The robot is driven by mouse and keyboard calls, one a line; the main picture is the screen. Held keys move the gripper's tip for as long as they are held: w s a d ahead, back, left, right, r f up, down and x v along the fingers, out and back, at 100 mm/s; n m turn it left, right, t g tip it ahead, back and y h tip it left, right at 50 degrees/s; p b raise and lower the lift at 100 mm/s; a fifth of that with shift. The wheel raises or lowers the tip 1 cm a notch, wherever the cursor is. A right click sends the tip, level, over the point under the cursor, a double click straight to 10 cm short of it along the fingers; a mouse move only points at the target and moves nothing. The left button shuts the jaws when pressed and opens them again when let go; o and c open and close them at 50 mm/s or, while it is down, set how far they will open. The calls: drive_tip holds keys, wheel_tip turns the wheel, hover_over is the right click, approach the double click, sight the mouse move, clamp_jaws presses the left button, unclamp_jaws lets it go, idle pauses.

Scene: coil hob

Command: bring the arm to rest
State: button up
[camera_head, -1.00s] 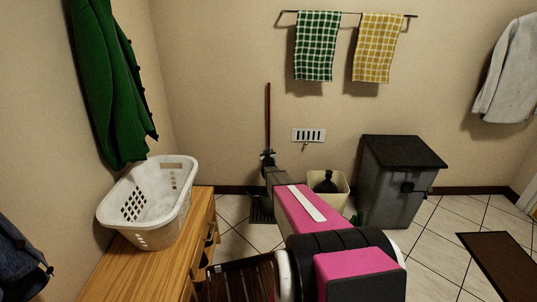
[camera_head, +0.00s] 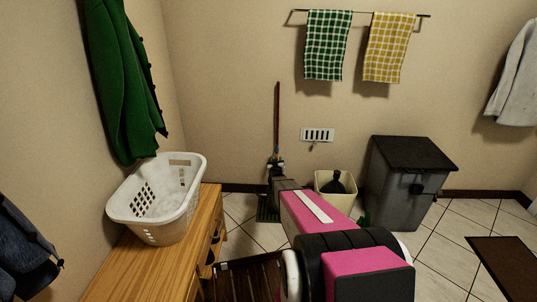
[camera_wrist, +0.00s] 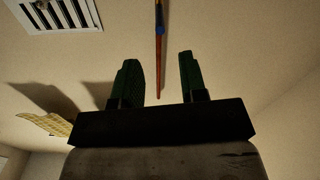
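My arm, pink and black, stretches forward from the lower right in the head view. My gripper (camera_head: 274,163) is at its far end, in front of the back wall and small in that view. In the wrist view my gripper (camera_wrist: 161,80) shows two dark green fingers standing apart with nothing held between them. The broom's red-brown handle (camera_wrist: 158,50) shows in the gap between the fingers but looks to be beyond them. In the head view the broom (camera_head: 277,115) stands upright by the wall, its lower part partly hidden by my gripper.
A white laundry basket (camera_head: 157,230) stands on a wooden cabinet (camera_head: 130,272) at left. A cream bin (camera_head: 349,184) and a grey lidded bin (camera_head: 398,195) stand by the back wall. Checked towels (camera_head: 327,45) hang above.

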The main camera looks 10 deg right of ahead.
drive_tip(key=s+a+r+n+g+y, duration=0.1)
drive_tip(key=s+a+r+g+y, duration=0.1)
drive_tip(key=s+a+g, duration=0.4)
drive_tip(key=s+a+r+g+y, duration=0.1)
drive_tip(key=s+a+y, duration=0.3)
drive_tip(key=s, duration=0.5)
drive_tip(key=s+a+r+g, duration=0.2)
drive_tip(key=s+g, duration=0.1)
drive_tip(key=s, duration=0.5)
drive_tip(key=s+a+r+g, duration=0.2)
drive_tip(key=s+g, duration=0.2)
drive_tip(key=s, duration=0.5)
drive_tip(key=s+a+r+g+h, duration=0.1)
drive_tip(key=s+a+r+g, duration=0.1)
drive_tip(key=s, duration=0.7)
drive_tip(key=shift+s+r+g, duration=0.2)
drive_tip(key=shift+r+g, duration=0.05)
drive_tip(key=shift+g, duration=0.45)
